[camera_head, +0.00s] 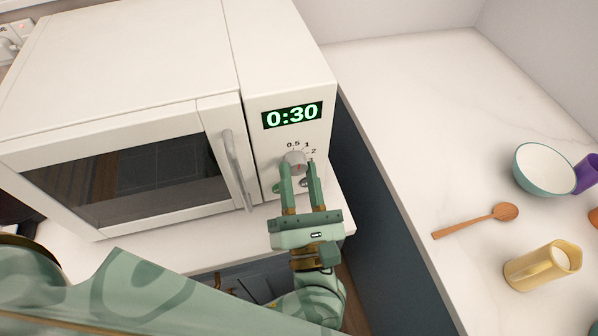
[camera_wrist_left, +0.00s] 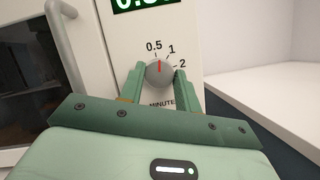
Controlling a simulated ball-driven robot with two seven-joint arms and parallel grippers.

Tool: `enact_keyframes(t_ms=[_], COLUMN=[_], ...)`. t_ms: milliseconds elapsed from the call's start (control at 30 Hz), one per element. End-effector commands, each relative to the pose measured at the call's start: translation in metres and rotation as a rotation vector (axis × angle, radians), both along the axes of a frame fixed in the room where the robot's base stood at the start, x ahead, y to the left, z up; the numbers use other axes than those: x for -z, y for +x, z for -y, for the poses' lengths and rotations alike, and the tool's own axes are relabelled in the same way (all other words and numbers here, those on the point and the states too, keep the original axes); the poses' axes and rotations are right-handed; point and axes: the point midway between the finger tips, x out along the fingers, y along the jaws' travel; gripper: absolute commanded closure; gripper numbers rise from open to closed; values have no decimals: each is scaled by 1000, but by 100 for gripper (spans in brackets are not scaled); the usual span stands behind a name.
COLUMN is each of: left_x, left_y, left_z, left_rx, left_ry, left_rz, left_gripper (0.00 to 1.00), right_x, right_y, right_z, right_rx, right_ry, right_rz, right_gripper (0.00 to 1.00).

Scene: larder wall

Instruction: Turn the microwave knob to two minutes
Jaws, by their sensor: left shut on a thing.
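The white microwave (camera_head: 130,62) stands at the left with its door shut. Its green display (camera_head: 292,114) reads 0:30. The round grey knob (camera_head: 295,159) sits below the display, with marks 0.5, 1 and 2 around its upper right. In the left wrist view the knob (camera_wrist_left: 159,73) has a red pointer line standing nearly upright, close to the 0.5 mark. My left gripper (camera_head: 303,172) is shut on the knob, one finger on each side; its fingers also show in the left wrist view (camera_wrist_left: 157,82). My right gripper is not in view.
A silver door handle (camera_head: 235,170) stands out just left of the knob. On the white counter at right are a wooden spoon (camera_head: 475,221), a teal-and-white bowl (camera_head: 545,168), a yellow cup (camera_head: 540,266) and a purple cup (camera_head: 587,174). A gap separates the counters.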

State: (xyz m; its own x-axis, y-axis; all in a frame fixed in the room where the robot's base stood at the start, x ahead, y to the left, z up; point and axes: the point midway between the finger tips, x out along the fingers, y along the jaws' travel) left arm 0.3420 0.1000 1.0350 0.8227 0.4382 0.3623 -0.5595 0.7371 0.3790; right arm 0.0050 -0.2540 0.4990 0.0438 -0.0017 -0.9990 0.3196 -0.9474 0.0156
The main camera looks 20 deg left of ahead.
Motion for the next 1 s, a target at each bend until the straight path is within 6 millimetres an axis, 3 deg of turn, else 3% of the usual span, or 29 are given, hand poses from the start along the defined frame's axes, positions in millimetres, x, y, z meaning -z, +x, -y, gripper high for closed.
enact_keyframes(t_ms=[67,1000], left_x=[-7,-11], left_y=[-1,-3], left_z=[-1,-4], left_rx=[0,-1], left_ry=[53,776], left_rz=[-32,-525], left_gripper=[90,90], right_x=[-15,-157], right_y=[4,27], right_z=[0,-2], right_rx=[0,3], right_ry=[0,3], right_rz=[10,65], right_gripper=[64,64])
